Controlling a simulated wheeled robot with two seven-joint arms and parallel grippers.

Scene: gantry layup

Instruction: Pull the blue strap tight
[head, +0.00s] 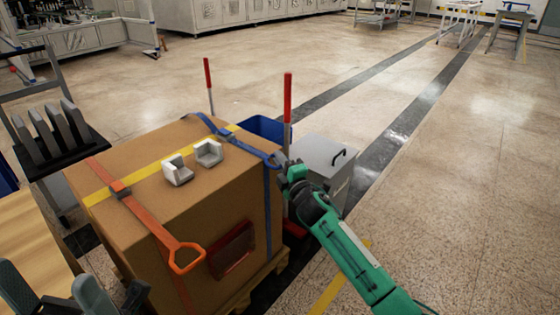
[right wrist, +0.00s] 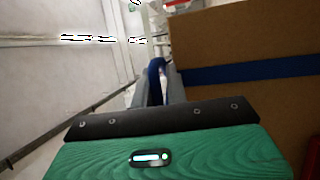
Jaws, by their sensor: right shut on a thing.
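A large cardboard box (head: 150,215) stands on a pallet in the head view. The blue strap (head: 243,148) runs over the box's top at the right and down its side. It also crosses the box face in the right wrist view (right wrist: 250,73). My right gripper (head: 284,168) is beside the box's right top edge, at the blue strap's end. In the right wrist view its two grey fingers are shut on the strap's blue loop (right wrist: 155,72). The fingers partly hide the loop.
An orange strap (head: 152,224) with a loop handle and two light corner pieces (head: 178,170) (head: 208,153) lie on the box. Red posts (head: 287,100) (head: 208,82), a blue bin (head: 262,128) and a grey lidded box (head: 318,158) stand close by.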

